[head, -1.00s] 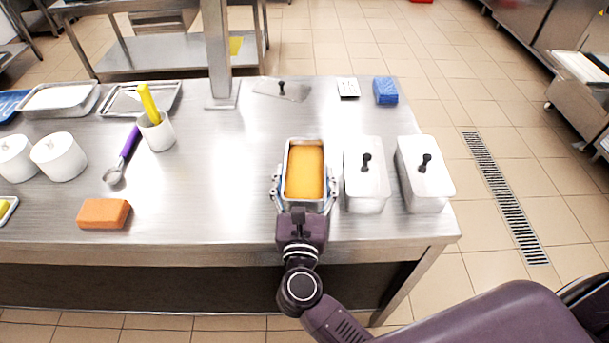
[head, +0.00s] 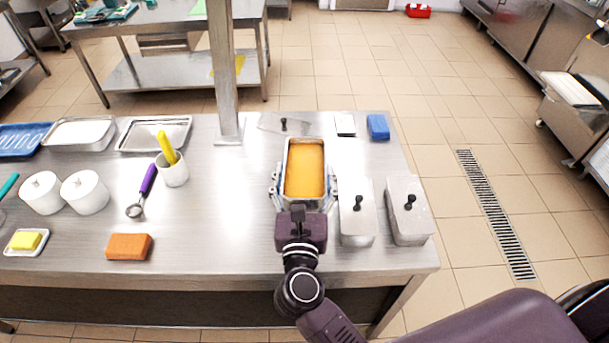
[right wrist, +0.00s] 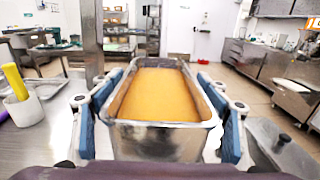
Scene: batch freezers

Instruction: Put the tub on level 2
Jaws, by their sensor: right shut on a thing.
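The tub (head: 305,172) is a rectangular metal pan, open on top and filled with orange-yellow contents. My right gripper (head: 304,190) is shut on it, with a finger along each long side. The tub also shows in the right wrist view (right wrist: 160,137), level between the blue finger pads. It appears held above the steel table (head: 220,215), though the gap under it is hidden. No marked level 2 can be made out. My left gripper is not in view.
Two lidded metal tubs (head: 357,218) (head: 410,215) stand close to the right of the held tub. A clear lid (head: 282,124), a white card (head: 345,124) and a blue sponge (head: 378,127) lie behind it. A post (head: 224,75) rises at the table's back. An orange block (head: 129,246) lies left.

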